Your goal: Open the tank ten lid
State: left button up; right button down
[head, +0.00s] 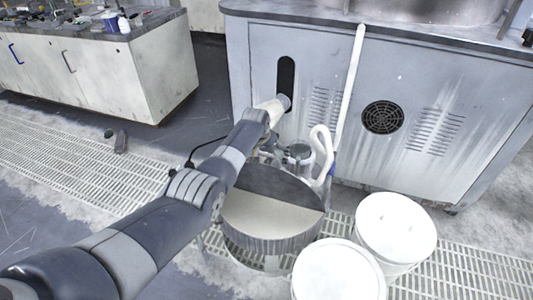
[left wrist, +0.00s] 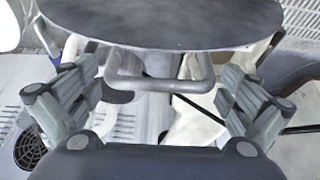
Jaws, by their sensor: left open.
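The tank (head: 268,243) is a round drum with a ribbed side, standing on the grated floor. Its top shows a dark half (head: 275,186) at the back and a pale half (head: 262,215) at the front. In the left wrist view the dark grey lid (left wrist: 165,22) fills the top, with a bent metal bar handle (left wrist: 160,84) at its edge. My left gripper (left wrist: 158,76) is open, with one finger on each side of the handle; contact cannot be told. In the head view my own arm partly hides this gripper near the tank's back. My right gripper is not in view.
Two white-lidded buckets (head: 396,228) (head: 338,272) stand close to the tank's right and front. A grey cabinet (head: 330,55) with a round fan grille rises behind it. A white pipe (head: 349,85) leans there. A workbench (head: 90,75) stands at the back left.

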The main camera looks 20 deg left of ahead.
pick_arm(q)
jog(key=shift+v, duration=1.15)
jog(key=v, duration=0.9)
jog(key=shift+r, duration=0.3)
jog(key=shift+s, duration=0.1)
